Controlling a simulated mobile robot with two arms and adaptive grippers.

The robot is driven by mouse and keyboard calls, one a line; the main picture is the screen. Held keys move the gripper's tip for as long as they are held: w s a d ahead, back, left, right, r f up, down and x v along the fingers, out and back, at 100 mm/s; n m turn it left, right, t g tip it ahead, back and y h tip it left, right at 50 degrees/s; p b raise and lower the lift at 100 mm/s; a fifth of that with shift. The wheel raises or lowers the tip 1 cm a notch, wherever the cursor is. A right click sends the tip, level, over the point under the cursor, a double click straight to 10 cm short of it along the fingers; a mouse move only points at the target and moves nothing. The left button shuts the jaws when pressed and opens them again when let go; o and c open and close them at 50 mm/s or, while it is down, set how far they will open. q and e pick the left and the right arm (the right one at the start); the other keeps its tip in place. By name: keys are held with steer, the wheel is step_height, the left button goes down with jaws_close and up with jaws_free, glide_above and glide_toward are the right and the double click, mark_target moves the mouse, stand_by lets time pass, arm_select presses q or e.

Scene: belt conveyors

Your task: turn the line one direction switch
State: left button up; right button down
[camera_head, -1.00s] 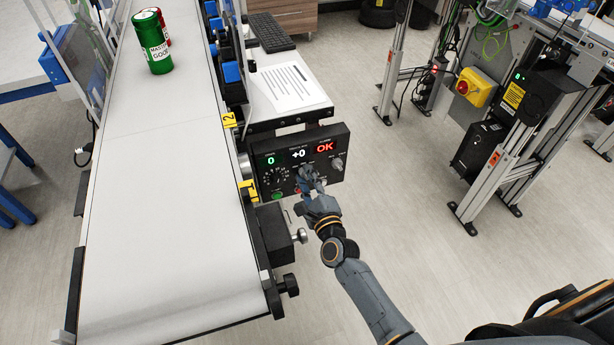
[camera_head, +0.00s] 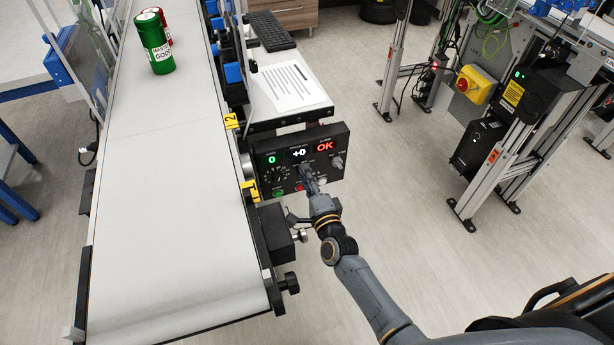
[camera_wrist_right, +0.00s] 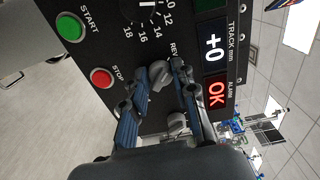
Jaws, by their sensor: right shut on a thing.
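The black control panel (camera_head: 262,160) is mounted beside the conveyor, with a green 0, a white +0 and a red OK on it. The direction switch (camera_wrist_right: 160,79) is a grey knob by the REV label in the right wrist view. My right gripper (camera_head: 306,172) reaches the panel below the +0 display and hides the switch in the head view. In the right wrist view the gripper's fingers (camera_wrist_right: 168,68) stand on either side of the knob, shut on it. My left gripper is not in view.
A green START button (camera_wrist_right: 69,27) and a red STOP button (camera_wrist_right: 102,77) sit close to the fingers. Another grey knob (camera_head: 338,162) is at the panel's right. The conveyor belt (camera_head: 165,240) carries a green can (camera_head: 153,43) and a red one.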

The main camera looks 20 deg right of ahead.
stand_by(0.3)
steer(key=c, duration=1.1)
jaws_free()
steer(key=shift+s, duration=0.1)
steer(key=s, duration=1.2)
steer(key=shift+d, duration=0.15)
steer(key=shift+w, duration=0.1)
